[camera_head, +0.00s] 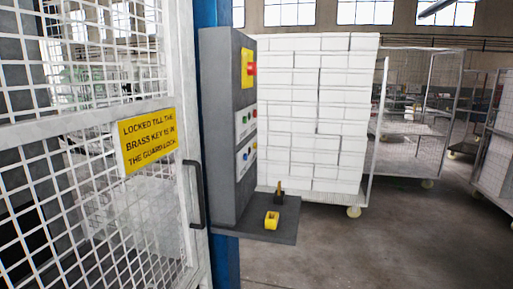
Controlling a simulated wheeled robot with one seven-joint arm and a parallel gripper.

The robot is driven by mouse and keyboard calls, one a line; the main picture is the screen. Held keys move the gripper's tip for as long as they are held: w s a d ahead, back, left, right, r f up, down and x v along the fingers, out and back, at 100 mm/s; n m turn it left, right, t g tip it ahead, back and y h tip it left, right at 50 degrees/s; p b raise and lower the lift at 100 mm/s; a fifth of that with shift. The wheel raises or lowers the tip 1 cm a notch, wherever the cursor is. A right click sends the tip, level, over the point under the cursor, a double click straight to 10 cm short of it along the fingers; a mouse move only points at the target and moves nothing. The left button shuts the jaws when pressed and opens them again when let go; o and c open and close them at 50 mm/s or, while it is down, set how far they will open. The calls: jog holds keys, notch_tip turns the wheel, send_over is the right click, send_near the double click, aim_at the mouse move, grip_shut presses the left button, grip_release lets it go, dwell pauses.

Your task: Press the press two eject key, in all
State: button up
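A grey control box (218,130) is mounted on a blue post beside the mesh guard door. Its side face has a red mushroom button (252,69) on a yellow plate at the top. Below it, a white plate (246,122) carries small green and red buttons. A lower white plate (246,159) carries small buttons, one of them blue. Labels are too small to read, so I cannot tell which is the eject key or whether this is press two. My gripper is not in view.
A grey shelf (262,232) under the box holds a yellow block (272,220) and a small dark piece with a brass-coloured upright (279,195). The mesh door (90,140) has a yellow sign and dark handle (194,195). White blocks stand on a cart (354,211) behind. Floor at right front is clear.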

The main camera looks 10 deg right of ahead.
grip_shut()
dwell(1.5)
